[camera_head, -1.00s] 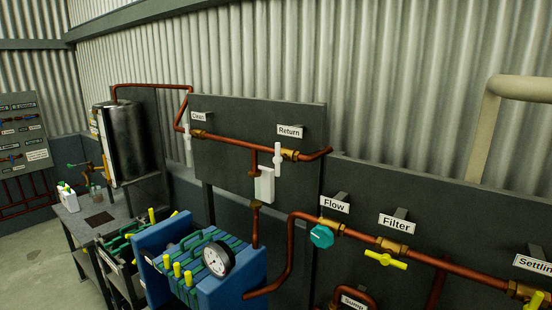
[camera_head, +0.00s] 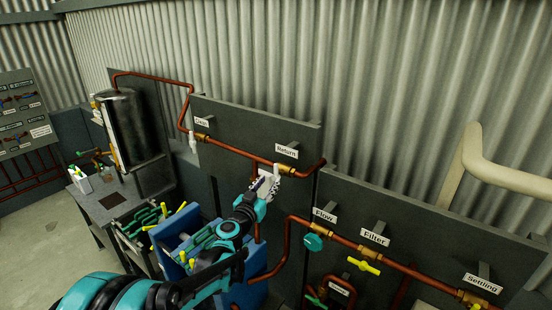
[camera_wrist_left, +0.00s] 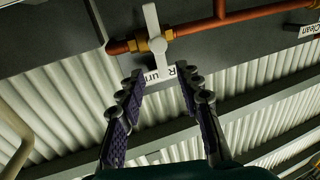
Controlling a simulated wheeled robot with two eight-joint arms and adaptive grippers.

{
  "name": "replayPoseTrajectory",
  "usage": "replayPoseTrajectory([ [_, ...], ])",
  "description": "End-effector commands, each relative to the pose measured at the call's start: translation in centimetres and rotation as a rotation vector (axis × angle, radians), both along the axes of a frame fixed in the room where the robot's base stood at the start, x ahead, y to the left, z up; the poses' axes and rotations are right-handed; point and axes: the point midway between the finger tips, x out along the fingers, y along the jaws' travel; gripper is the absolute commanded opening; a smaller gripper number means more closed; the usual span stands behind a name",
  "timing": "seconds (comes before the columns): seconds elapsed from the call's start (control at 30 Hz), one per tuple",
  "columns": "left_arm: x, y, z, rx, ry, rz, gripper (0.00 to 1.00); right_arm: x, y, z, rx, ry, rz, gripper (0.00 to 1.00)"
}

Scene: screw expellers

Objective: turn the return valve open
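The return valve has a white lever handle (camera_wrist_left: 153,20) on a brass body (camera_wrist_left: 146,45) in the copper pipe, under the "Return" sign (camera_head: 287,151). In the left wrist view, the lever stands crosswise to the pipe. My left gripper (camera_head: 268,180) is beside the valve in the head view and partly covers it. My right gripper is not in view.
The dark panel (camera_head: 235,125) carries the copper pipe with the "Clean" valve (camera_head: 194,143) to the left. The blue filter press (camera_head: 250,293) stands below my left arm. The flow valve's teal knob (camera_head: 313,243) and the filter valve's yellow handle (camera_head: 363,265) are lower right.

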Motion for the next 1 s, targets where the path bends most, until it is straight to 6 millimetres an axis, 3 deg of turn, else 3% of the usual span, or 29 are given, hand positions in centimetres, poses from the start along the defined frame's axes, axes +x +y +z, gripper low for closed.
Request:
replayPoseTrajectory([
  [0.5,6.6,-2.5,0.0,-0.001,-0.005,0.005,0.35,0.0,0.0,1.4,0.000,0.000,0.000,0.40],
  [0.9,7.5,-2.9,-0.1,-0.002,-0.005,0.005,0.35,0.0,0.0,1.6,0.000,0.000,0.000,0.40],
  [1.0,7.5,-2.8,-0.1,-0.002,-0.005,0.005,0.11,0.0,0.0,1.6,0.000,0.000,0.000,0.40],
])
